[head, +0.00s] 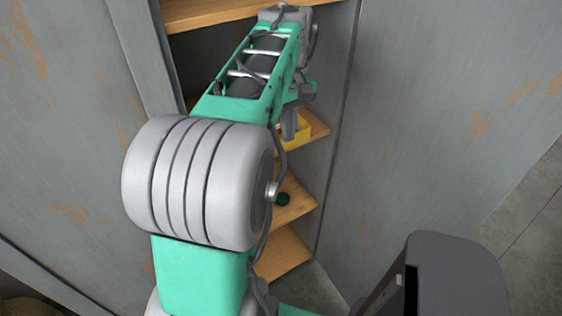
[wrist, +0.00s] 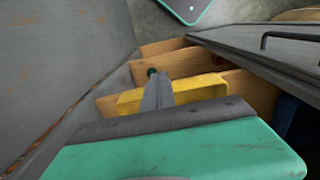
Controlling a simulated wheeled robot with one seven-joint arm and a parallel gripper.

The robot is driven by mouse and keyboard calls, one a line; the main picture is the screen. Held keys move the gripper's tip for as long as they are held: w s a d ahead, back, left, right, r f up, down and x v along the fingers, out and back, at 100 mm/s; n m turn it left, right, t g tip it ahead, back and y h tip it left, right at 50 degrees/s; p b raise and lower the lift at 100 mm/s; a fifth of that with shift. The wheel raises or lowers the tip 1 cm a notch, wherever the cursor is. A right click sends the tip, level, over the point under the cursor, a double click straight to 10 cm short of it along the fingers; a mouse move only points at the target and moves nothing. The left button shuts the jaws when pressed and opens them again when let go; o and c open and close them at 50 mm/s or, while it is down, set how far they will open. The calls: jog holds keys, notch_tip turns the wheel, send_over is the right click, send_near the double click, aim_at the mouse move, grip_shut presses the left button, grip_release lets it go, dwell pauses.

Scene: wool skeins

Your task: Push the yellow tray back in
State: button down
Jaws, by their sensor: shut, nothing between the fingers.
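The yellow tray (head: 296,133) sits on a wooden shelf inside a grey cabinet, partly hidden behind my arm in the head view. In the wrist view the yellow tray (wrist: 203,87) lies across the shelf, just beyond the gripper's base. My gripper (wrist: 152,76) is shut and empty, its fingers passing over the tray's middle. In the head view my gripper (head: 288,137) points down at the tray's left part. I cannot tell whether the fingers touch the tray.
Lower wooden shelves (head: 287,251) show below, with a dark green skein (head: 283,198) on one. A grey cabinet door (head: 440,110) stands at the right; another grey panel (head: 70,130) is at the left. A handled grey door (wrist: 270,45) shows in the wrist view. Bare floor (head: 530,220) lies at right.

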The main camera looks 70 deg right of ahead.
aim_at(280, 150)
jog(key=f, duration=0.3)
jog(key=w+d+f+p, duration=0.1)
jog(key=f, duration=0.2)
jog(key=w+d+f+p, duration=0.1)
jog(key=f, duration=0.2)
jog(key=shift+w+d+f, duration=0.25)
jog(key=shift+f, duration=0.1)
jog(key=shift+w+d, duration=0.15)
jog(key=shift+w, duration=0.05)
